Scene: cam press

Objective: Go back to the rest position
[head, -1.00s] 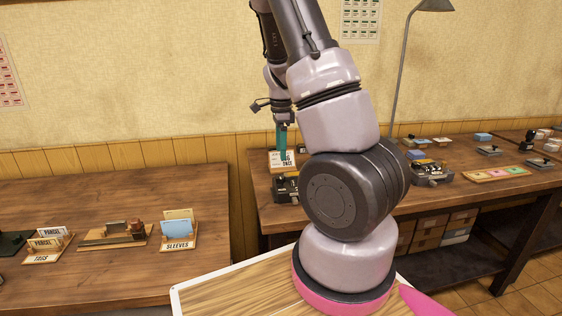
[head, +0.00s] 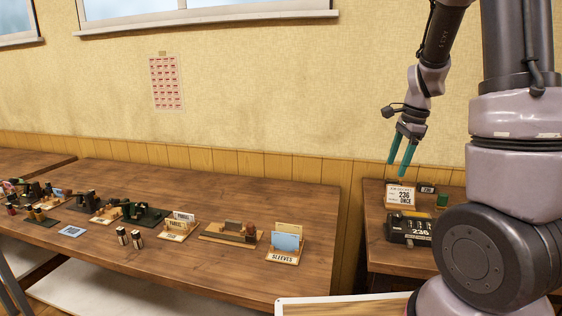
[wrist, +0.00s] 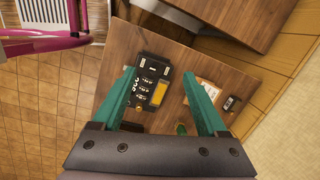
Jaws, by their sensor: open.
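My gripper (head: 403,150) has two teal fingers and hangs above the right-hand table in the head view. In the wrist view my gripper (wrist: 166,82) is open, its fingers well apart with nothing held between them. Beneath it on the table is a black device (wrist: 150,84) with a row of number wheels, which also shows in the head view (head: 409,229). A card reading "236 ONCE" (head: 401,194) stands behind the device, apart from the fingers.
The long left table (head: 160,270) carries a sleeves holder (head: 286,243), a wooden block fixture (head: 232,232), a parcel tag holder (head: 178,225) and several dark presses. A small green item (head: 442,201) is beside the card. A gap separates the two tables.

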